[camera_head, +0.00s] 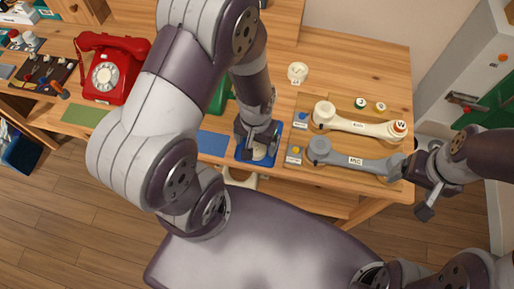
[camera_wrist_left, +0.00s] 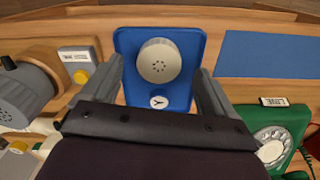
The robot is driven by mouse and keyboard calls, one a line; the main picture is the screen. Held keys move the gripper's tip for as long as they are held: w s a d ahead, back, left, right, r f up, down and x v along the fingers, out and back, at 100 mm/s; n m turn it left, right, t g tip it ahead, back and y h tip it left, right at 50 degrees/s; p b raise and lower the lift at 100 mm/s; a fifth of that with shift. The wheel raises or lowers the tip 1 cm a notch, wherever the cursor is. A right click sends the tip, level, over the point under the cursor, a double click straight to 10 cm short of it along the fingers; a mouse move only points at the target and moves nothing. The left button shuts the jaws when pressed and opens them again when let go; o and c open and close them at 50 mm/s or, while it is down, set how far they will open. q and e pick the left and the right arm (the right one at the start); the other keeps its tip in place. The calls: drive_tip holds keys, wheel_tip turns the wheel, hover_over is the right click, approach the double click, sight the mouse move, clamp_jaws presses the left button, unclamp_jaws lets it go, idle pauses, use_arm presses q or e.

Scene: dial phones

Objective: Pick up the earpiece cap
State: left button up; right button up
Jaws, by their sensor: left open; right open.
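A cream earpiece cap (camera_wrist_left: 160,61) with small holes in its face lies on a blue tray (camera_wrist_left: 127,43). My left gripper (camera_wrist_left: 160,80) is open, with one finger on each side of the tray in the left wrist view; the cap shows between and beyond them, not held. In the head view my left gripper (camera_head: 258,145) hangs over the blue tray (camera_head: 244,157) and hides much of the cap (camera_head: 259,154). My right gripper (camera_head: 423,190) is open and empty, by the right end of the grey handset (camera_head: 355,158).
A cream handset (camera_head: 360,125) lies behind the grey one on a wooden board. A red dial phone (camera_head: 112,70) stands at the left. A green dial phone (camera_wrist_left: 275,140) is right of the tray in the left wrist view. A blue mat (camera_head: 213,144) lies left of the tray.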

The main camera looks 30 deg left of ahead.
sight(257, 150)
use_arm(q)
wheel_tip(257, 150, down, 3)
drive_tip(key=shift+r, duration=0.1)
drive_tip(key=c, duration=1)
